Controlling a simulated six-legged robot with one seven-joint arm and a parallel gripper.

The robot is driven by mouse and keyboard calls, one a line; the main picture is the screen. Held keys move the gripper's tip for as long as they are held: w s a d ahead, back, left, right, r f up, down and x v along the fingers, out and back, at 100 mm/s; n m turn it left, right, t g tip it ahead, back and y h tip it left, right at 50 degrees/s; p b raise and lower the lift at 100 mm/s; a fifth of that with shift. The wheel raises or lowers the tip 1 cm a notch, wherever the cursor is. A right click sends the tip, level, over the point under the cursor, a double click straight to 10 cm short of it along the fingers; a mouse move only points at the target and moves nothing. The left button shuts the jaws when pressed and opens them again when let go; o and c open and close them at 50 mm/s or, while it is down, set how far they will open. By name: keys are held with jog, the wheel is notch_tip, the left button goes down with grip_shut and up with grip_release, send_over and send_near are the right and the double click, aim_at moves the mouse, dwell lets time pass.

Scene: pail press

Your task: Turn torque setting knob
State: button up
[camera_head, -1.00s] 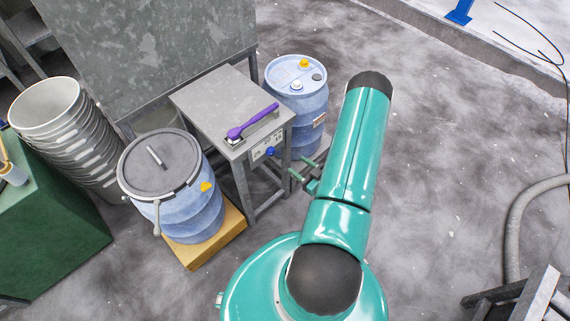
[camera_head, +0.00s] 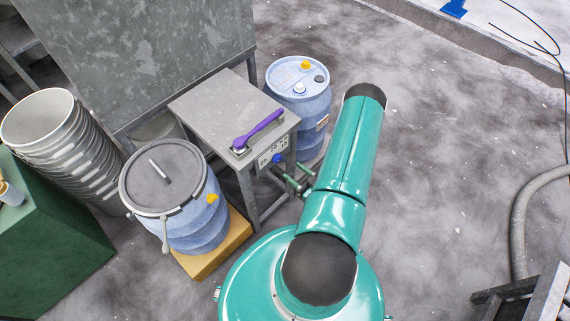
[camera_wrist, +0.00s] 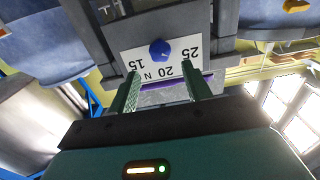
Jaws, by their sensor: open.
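The blue torque setting knob (camera_head: 277,158) is on a white panel (camera_head: 269,153) on the side of the small grey table. In the wrist view the knob (camera_wrist: 160,50) sits on the panel (camera_wrist: 185,62), which appears upside down with the marks 15, 20, 25 and N. My gripper (camera_head: 298,182) is beside the table, close in front of the panel. In the wrist view my gripper (camera_wrist: 164,82) is open, with its two green fingers apart and nothing between them. The knob lies ahead of the fingertips, roughly centred between them, and seems not touched.
A purple-handled tool (camera_head: 258,130) lies on the grey table (camera_head: 210,105). A lidded blue drum (camera_head: 190,225) stands on a yellow block (camera_head: 215,258) at left. Another blue drum (camera_head: 310,105) stands behind the table's right side. Stacked pails (camera_head: 60,130) stand far left. Floor at right is mostly clear.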

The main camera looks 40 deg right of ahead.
aim_at(280, 160)
jog(key=w, duration=0.7)
jog(key=shift+a, duration=0.15)
jog(key=shift+w, duration=0.2)
jog(key=shift+c, duration=0.7)
jog(key=c, duration=0.4)
jog(key=m, duration=0.5)
jog(key=shift+m, duration=0.4)
jog(key=m, duration=1.7)
jog(key=shift+f, duration=0.1)
jog(key=shift+o, duration=1.3)
jog(key=shift+m, duration=0.6)
jog(key=o, duration=0.5)
